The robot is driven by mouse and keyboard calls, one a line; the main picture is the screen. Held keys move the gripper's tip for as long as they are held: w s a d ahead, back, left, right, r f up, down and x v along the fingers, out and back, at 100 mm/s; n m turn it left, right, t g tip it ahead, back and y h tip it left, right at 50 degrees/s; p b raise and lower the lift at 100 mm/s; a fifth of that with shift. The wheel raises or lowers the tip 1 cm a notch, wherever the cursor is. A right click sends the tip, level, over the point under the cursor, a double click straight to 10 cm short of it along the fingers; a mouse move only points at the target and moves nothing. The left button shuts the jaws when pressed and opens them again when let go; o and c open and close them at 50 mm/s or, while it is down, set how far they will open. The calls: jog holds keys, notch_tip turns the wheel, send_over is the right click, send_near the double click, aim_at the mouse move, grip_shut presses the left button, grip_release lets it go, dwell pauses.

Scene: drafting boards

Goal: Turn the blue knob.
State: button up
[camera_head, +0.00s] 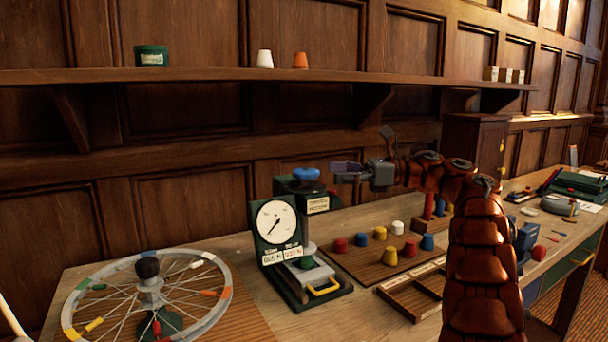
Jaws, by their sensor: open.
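The blue knob (306,174) sits on top of the dark green press-like device (297,187), behind its white dial gauge (277,221). The knob looks round and flat. My gripper (341,173) is open and empty, just to the right of the knob at about its height. Its fingers point left toward the knob. I cannot tell whether a finger touches the knob, and a small gap seems to show between them.
A spoked wheel (222,314) lies at the left of the bench. Right of the device, a board (358,262) holds several coloured pegs, with a compartmented wooden tray (425,310) in front. A wall shelf (200,75) runs above. Green boxes (580,184) lie far right.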

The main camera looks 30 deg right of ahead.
aim_at(306, 170)
jog(key=shift+x, duration=3.7)
jog(key=c, duration=1.1)
jog(key=shift+c, duration=0.2)
jog(key=shift+f+m+t+b, duration=0.3)
jog(key=shift+t+b, duration=0.1)
jog(key=shift+b, duration=0.8)
